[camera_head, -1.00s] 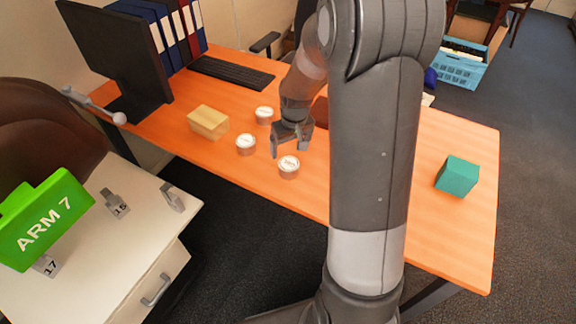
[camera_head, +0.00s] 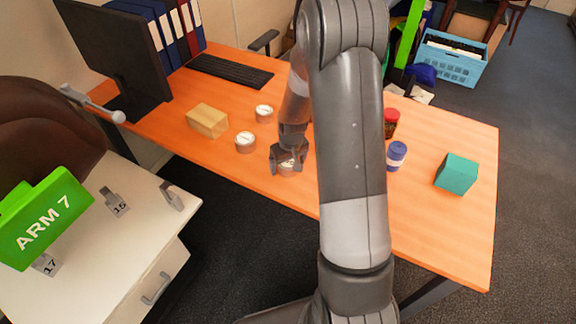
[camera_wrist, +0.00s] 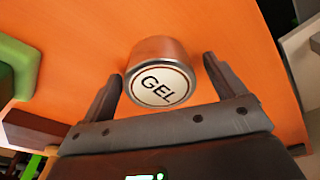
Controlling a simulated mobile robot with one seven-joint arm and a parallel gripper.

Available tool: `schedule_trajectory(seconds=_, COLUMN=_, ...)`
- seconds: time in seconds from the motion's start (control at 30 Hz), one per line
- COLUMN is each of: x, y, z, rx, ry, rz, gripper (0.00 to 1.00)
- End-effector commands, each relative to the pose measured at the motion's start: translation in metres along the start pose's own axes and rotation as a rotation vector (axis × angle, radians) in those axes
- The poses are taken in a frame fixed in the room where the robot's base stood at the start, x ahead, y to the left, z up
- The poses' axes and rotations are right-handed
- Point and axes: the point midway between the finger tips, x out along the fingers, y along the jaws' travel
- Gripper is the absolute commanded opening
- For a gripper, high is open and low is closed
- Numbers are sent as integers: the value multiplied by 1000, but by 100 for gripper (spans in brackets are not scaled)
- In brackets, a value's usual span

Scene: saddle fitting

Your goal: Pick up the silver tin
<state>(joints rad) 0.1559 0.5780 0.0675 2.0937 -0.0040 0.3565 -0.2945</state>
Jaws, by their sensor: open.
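A silver tin with a white lid lettered "GEL" shows in the wrist view (camera_wrist: 158,74), between the two fingers of my open gripper (camera_wrist: 160,85). Neither finger clearly touches it. In the head view my gripper (camera_head: 287,160) is low over the front of the orange desk, and this tin (camera_head: 287,169) is partly hidden under it. Two similar silver tins stand to the left, one nearer (camera_head: 245,142) and one farther back (camera_head: 264,113). Their lid lettering is too small to read in the head view.
A wooden block (camera_head: 207,121) stands left of the tins. A red-lidded jar (camera_head: 390,123), a blue-and-white container (camera_head: 396,156) and a teal box (camera_head: 457,174) stand right of my arm. The keyboard (camera_head: 231,71) and monitor (camera_head: 115,50) are at the back left.

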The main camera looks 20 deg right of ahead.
Motion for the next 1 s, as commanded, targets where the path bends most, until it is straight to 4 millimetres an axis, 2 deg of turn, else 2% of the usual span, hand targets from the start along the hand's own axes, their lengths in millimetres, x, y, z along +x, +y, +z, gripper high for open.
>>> schedule_trajectory(seconds=0.3, x=4, y=0, z=0, rx=0, ry=2, rz=1, gripper=88)
schedule_trajectory(seconds=0.9, x=4, y=0, z=0, rx=0, ry=1, rz=0, gripper=39)
schedule_trajectory(seconds=1.0, x=4, y=0, z=0, rx=0, ry=2, rz=1, gripper=36)
